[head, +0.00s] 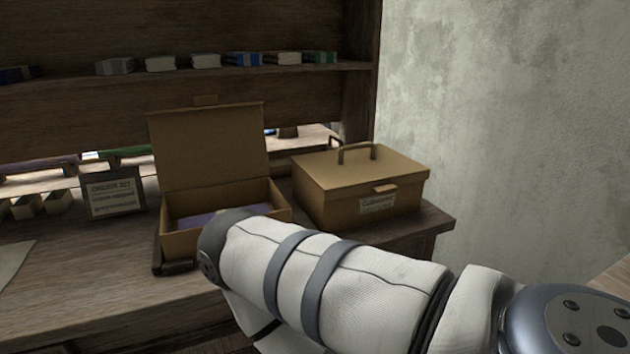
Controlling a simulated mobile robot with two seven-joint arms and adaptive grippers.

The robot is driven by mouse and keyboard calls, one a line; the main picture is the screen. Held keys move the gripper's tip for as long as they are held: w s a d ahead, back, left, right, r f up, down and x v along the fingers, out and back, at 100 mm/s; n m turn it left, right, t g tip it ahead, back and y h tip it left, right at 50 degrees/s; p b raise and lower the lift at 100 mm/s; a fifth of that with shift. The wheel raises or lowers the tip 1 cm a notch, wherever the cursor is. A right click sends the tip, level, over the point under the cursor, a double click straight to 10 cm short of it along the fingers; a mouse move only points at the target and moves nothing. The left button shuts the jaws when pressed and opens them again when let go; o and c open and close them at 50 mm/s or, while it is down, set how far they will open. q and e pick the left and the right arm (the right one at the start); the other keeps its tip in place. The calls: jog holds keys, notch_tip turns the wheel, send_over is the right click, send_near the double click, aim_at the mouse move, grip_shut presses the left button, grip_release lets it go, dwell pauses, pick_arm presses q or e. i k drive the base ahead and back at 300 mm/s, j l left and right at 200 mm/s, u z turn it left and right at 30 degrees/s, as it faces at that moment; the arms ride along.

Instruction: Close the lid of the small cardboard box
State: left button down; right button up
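A small brown cardboard box (182,243) stands open on the wooden bench in the head view. Its lid (210,148) stands up at the back, leaning slightly backwards, with a small tab on its top edge. Something flat and purplish-blue (200,219) lies inside. My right arm, in a white sleeve with grey bands, comes in from the right and passes in front of the box, hiding its front right part. No fingers of my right gripper can be made out. My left gripper is not in view.
A closed cardboard box (330,205) with a handle and label stands just right of the open one. A small sign (112,194) stands to its left. Several small books lie on the shelf (70,88) above. The bench (95,285) is mostly clear at front left.

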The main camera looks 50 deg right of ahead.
aim_at(207, 144)
jog(key=z, duration=1.15)
